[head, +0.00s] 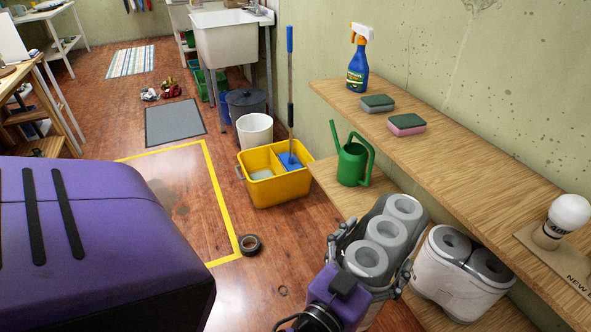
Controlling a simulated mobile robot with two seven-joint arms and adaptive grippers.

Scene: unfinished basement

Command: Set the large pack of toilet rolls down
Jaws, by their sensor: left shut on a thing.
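The large pack of toilet rolls (366,261) is in the lower right of the head view, its grey-white roll ends facing up, three of them showing in a row. My left gripper (388,236) is shut on it, one finger along each long side. The pack is upright or slightly tilted, by the front edge of the lower shelf (340,197). Its underside is hidden, so I cannot tell whether it touches the shelf. My right gripper is not in view.
A smaller roll pack (455,285) stands right of the held pack. A green watering can (353,160) stands farther back on the lower shelf. A yellow bucket (270,190) is on the floor.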

